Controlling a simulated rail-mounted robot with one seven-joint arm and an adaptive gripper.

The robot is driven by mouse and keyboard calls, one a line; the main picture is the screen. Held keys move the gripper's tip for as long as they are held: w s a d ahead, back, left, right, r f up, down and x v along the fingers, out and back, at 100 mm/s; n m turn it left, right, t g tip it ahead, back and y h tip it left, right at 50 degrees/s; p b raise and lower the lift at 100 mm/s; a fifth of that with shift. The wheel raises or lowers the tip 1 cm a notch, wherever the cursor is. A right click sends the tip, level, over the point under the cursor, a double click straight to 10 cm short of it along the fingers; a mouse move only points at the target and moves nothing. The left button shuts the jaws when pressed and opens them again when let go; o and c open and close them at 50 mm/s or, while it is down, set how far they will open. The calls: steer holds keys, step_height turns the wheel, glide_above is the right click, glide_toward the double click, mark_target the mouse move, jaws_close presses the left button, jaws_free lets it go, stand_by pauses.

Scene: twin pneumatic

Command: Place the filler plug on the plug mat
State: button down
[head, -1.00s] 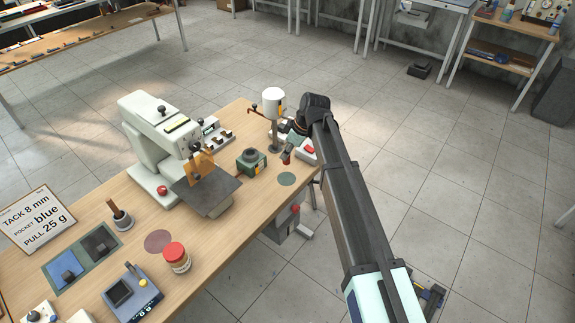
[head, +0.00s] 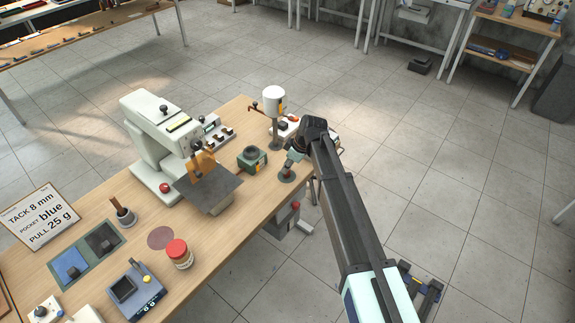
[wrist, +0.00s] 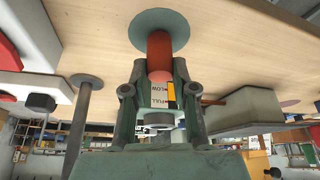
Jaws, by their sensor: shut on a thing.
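The filler plug is a reddish-brown cylinder (wrist: 159,52) in the wrist view, with a paler part and a LOW/FULL label nearer my gripper. My gripper (wrist: 160,75) is shut on it. The plug mat is a round grey-green disc (wrist: 178,28). The far end of the plug overlaps the mat and appears to meet it; I cannot tell whether it bears on it. In the head view my gripper (head: 292,160) is low over the mat (head: 286,179), and the plug (head: 287,171) shows small beneath it, roughly upright.
A green block with a dark round top (head: 252,158) stands left of the mat. A white canister on a post (head: 274,102) is behind. A cream machine (head: 153,140) with a dark plate (head: 212,188) is farther left. The table's right edge is close to the mat.

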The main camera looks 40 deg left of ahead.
steer(key=shift+f, duration=0.15)
steer(key=c, duration=0.9)
jaws_free()
